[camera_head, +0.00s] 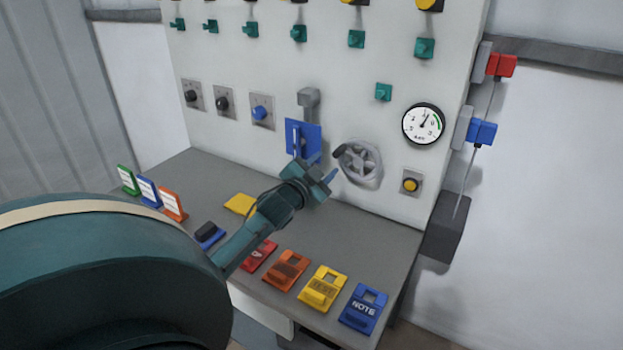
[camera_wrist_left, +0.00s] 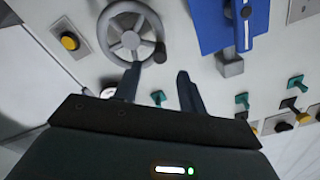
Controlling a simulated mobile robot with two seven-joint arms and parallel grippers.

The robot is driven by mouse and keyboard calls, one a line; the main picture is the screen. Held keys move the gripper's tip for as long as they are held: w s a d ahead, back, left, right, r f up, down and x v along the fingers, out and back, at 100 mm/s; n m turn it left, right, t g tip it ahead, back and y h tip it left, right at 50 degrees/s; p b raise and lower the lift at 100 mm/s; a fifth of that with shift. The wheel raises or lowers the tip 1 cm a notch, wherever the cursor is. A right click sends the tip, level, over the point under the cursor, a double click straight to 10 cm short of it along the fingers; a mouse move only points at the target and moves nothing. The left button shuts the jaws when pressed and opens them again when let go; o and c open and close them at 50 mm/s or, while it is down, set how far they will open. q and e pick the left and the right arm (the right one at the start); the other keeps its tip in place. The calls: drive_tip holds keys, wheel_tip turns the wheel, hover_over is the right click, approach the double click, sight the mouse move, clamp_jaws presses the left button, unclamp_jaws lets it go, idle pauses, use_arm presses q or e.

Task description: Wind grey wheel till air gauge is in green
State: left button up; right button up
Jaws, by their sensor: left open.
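The grey wheel (camera_head: 371,172) is a spoked handwheel on the pale panel, with a dark knob (camera_head: 339,151) at its left rim. It also shows in the left wrist view (camera_wrist_left: 113,31), with its knob (camera_wrist_left: 160,52) at the lower right of the rim. The round air gauge (camera_head: 414,128) is right of the wheel; its needle points up and slightly right, left of the green arc. My left gripper (camera_head: 323,170) is open and empty, just left of the wheel; its fingers (camera_wrist_left: 158,88) appear near the knob in the wrist view. My right gripper is not seen.
A blue plate with a lever (camera_head: 311,140) is close left of the wheel. A yellow button (camera_head: 410,185) is to its right. Coloured note blocks (camera_head: 323,289) line the grey shelf's (camera_head: 385,240) front. Blue and red switches (camera_head: 482,132) are on the panel's right edge.

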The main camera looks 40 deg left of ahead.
use_arm(q)
drive_tip(key=shift+v, duration=2.95)
drive_tip(key=shift+w, duration=0.1)
